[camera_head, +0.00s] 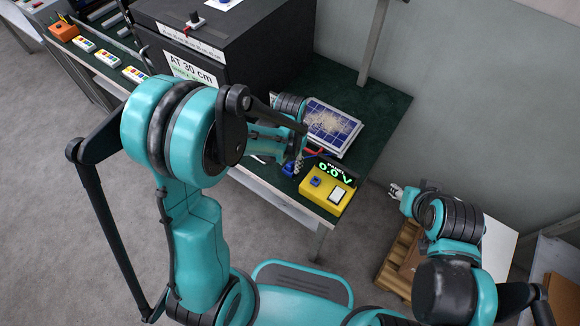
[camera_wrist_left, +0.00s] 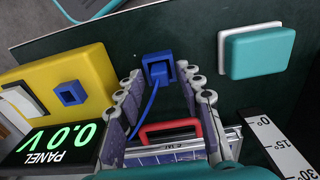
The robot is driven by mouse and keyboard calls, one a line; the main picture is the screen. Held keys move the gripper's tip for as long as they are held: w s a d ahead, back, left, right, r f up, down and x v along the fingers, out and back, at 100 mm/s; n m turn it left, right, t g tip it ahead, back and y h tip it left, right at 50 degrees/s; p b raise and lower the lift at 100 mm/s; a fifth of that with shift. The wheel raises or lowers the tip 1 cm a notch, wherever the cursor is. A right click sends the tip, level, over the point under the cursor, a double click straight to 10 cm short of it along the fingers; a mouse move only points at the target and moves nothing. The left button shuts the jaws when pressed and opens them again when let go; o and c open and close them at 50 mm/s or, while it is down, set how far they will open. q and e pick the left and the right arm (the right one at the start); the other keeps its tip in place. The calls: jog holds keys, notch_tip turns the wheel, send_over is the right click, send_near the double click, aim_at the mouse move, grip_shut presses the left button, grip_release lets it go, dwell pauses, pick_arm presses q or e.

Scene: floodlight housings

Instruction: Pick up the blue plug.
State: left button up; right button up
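The blue plug (camera_wrist_left: 157,68) lies on the dark green table top in the left wrist view, with a blue cable running from it toward the wrist. It also shows small in the head view (camera_head: 289,169). My left gripper (camera_wrist_left: 164,82) is open, with one finger on each side of the plug; I cannot tell whether either touches it. In the head view my left gripper (camera_head: 298,164) is just beside the plug, partly hidden by its own arm. My right gripper (camera_head: 396,191) is off the table at the right, too small to read its fingers.
A yellow box (camera_head: 318,200) with a blue socket (camera_wrist_left: 72,93) and a 0.0 V display (camera_wrist_left: 55,143) stands beside the plug. A solar panel (camera_head: 331,124), a red handle (camera_wrist_left: 168,131) and a teal block (camera_wrist_left: 262,53) are near. A large black box (camera_head: 262,45) stands behind.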

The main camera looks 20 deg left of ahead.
pick_arm(q)
grip_shut()
